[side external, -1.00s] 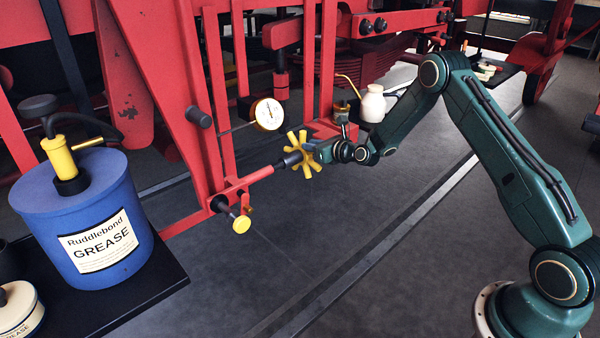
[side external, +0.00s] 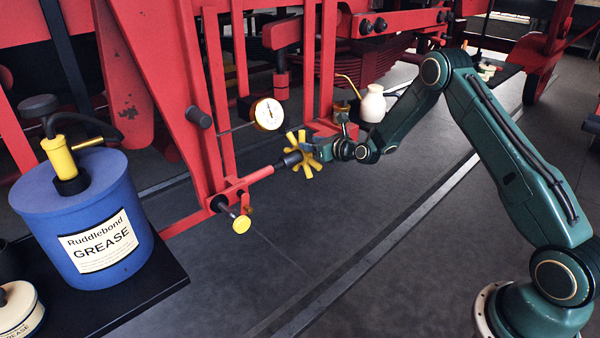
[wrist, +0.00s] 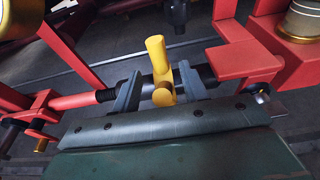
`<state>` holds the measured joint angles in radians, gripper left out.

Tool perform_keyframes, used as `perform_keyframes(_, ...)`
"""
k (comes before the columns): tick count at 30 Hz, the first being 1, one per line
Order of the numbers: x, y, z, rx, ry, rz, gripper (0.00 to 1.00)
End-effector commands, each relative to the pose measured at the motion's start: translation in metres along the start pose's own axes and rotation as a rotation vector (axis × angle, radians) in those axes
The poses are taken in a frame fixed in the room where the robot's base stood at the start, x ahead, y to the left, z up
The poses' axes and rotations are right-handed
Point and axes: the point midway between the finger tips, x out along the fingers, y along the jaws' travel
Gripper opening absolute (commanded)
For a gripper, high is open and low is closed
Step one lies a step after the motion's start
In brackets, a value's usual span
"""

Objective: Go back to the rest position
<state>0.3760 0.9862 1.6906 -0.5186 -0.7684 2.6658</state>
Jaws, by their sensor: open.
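A yellow spoked handwheel (side external: 299,166) sits on the end of a red pipe, behind a black collar. In the wrist view one thick yellow spoke of the handwheel (wrist: 157,56) and its round hub show between my fingers. My gripper (side external: 314,148) is just to the right of the wheel in the side view. In the wrist view my gripper (wrist: 160,76) is open, with one grey finger on each side of the yellow spoke. I cannot tell whether either finger touches it.
A pressure gauge (side external: 267,114) is just above the wheel. A cream oil can (side external: 372,104) stands behind my wrist. A blue grease drum (side external: 85,220) is at the left. Red frame bars (side external: 215,90) rise close by. The grey floor (side external: 400,270) in front is clear.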

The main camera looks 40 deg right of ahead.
Motion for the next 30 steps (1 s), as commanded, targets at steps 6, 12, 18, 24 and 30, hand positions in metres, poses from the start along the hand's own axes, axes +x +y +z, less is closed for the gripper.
perform_keyframes(6,-0.017,-0.001,0.0,0.001,0.001,-0.001,0.44)
perform_keyframes(12,-0.034,-0.001,-0.001,0.002,0.001,-0.001,0.44)
perform_keyframes(18,-0.05,0.0,-0.001,0.002,0.002,-0.001,0.44)
perform_keyframes(24,-0.056,0.0,0.0,0.001,0.0,-0.001,0.44)
perform_keyframes(30,-0.056,0.0,0.0,0.001,0.0,0.0,0.44)
